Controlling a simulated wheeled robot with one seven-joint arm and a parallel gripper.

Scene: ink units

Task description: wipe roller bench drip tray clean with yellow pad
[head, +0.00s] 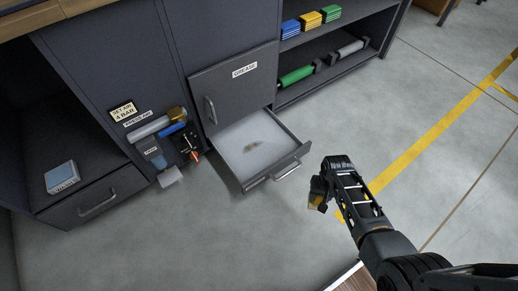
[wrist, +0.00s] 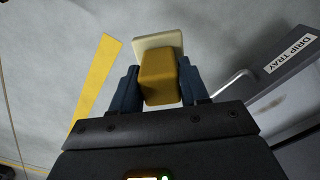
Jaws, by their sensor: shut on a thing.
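The drip tray (head: 281,140) is a pulled-out drawer under the cabinet door marked GREASE. Its pale floor carries a brownish smear (head: 252,146) near the middle. In the wrist view its dark front (wrist: 277,80), labelled DRIP TRAY, and its handle show at right. My gripper (head: 319,190) is to the right of the tray front, outside it, over open floor. It is shut on the yellow pad (wrist: 160,78), a yellow block with a cream plate at its far end. In the head view only a small part of the pad (head: 316,201) shows.
The GREASE cabinet door (head: 235,85) is above the tray. An air unit (head: 155,128) with a gauge and hoses stands left of it. Shelves (head: 330,60) at upper right hold coloured stacks and rollers. A yellow line (head: 440,130) crosses the clear floor at right.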

